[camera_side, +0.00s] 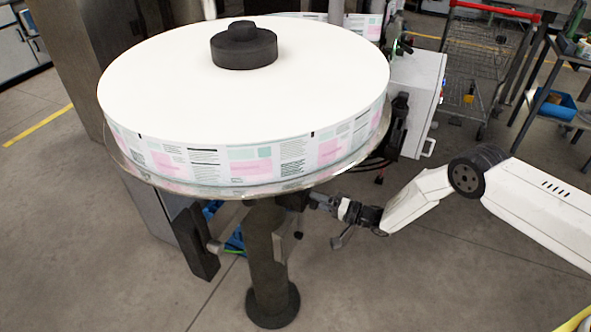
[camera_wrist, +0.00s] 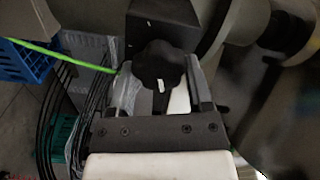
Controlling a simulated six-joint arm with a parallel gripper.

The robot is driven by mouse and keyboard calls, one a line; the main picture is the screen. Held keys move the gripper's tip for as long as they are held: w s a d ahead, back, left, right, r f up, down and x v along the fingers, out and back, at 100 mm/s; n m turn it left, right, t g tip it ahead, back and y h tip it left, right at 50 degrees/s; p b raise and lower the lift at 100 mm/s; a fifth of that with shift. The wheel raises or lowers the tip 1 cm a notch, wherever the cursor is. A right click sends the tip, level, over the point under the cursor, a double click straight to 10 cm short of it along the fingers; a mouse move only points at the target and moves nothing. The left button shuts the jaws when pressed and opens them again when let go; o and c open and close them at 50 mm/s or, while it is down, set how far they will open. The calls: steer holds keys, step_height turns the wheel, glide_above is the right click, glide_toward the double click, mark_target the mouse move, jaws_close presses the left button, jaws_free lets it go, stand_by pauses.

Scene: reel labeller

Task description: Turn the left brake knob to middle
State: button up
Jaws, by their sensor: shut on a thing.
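The brake knob (camera_wrist: 158,62) is black and lobed, with a short white mark near its lower edge in the wrist view. It sits in front of a dark bracket (camera_wrist: 165,12). My gripper (camera_wrist: 162,76) has one finger on each side of the knob and is shut on it. In the side view my gripper (camera_side: 318,201) reaches in from the right, under the edge of the reel plate (camera_side: 150,178). The knob cannot be made out there. No position markings for the knob can be read.
A large white label reel (camera_side: 170,70) with a black hub (camera_side: 244,46) lies on the plate above my gripper. A dark column (camera_side: 266,255) supports it. A blue crate (camera_wrist: 25,60) and a green cable (camera_wrist: 60,55) are at the left in the wrist view.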

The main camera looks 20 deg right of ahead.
steer(key=m, duration=0.9)
steer(key=shift+f+m, duration=0.15)
steer(key=shift+m, duration=0.15)
stand_by(0.3)
steer(key=o, duration=1.3)
steer(key=shift+c, duration=0.2)
steer(key=shift+s+d, duration=0.1)
steer(key=v, duration=0.7)
steer(key=shift+s+d, duration=0.25)
